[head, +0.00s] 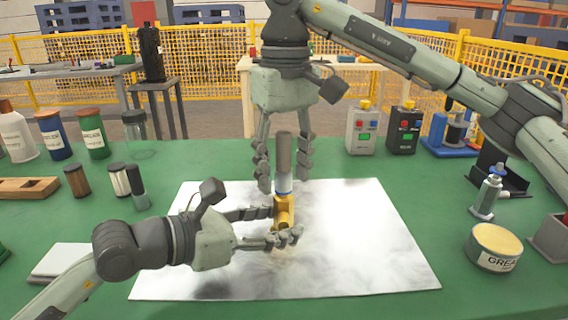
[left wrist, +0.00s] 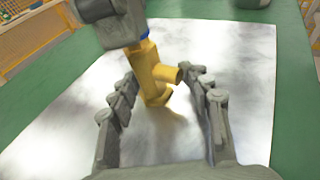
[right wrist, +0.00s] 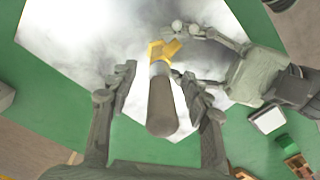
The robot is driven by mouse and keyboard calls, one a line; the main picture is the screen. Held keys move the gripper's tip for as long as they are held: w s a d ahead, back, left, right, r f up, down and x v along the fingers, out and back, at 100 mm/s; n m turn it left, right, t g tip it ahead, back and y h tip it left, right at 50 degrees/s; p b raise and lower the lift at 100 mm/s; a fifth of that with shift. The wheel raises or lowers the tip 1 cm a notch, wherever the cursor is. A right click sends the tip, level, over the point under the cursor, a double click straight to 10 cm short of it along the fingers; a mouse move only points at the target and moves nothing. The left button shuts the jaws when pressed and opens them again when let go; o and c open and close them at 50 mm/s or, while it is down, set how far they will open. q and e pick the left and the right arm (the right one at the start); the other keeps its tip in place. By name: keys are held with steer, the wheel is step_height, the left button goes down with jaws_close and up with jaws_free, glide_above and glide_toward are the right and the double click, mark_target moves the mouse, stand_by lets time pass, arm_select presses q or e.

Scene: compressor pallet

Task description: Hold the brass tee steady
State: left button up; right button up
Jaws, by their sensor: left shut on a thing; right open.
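The brass tee (head: 284,213) stands upright over the shiny metal sheet (head: 370,240). It shows in the left wrist view (left wrist: 150,75) with its side branch pointing right. My left gripper (head: 276,224) comes in level from the left and is shut on the tee, one finger on each side. A grey cylinder (head: 283,155) with a blue and pale lower end stands upright on top of the tee. My right gripper (head: 286,186) points down from above, open, its fingers on either side of the cylinder and apart from it. The cylinder also shows in the right wrist view (right wrist: 162,105).
Several jars, including a green one (head: 92,134), and a wooden block (head: 25,188) stand at the left. The sheet's right part is clear.

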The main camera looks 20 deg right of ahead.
mark_target(284, 131)
step_height(284, 131, up, 12)
steer(key=shift+w+d+r, duration=0.1)
stand_by(0.4)
arm_select(q)
steer(key=o, duration=1)
steer(key=shift+c, duration=0.2)
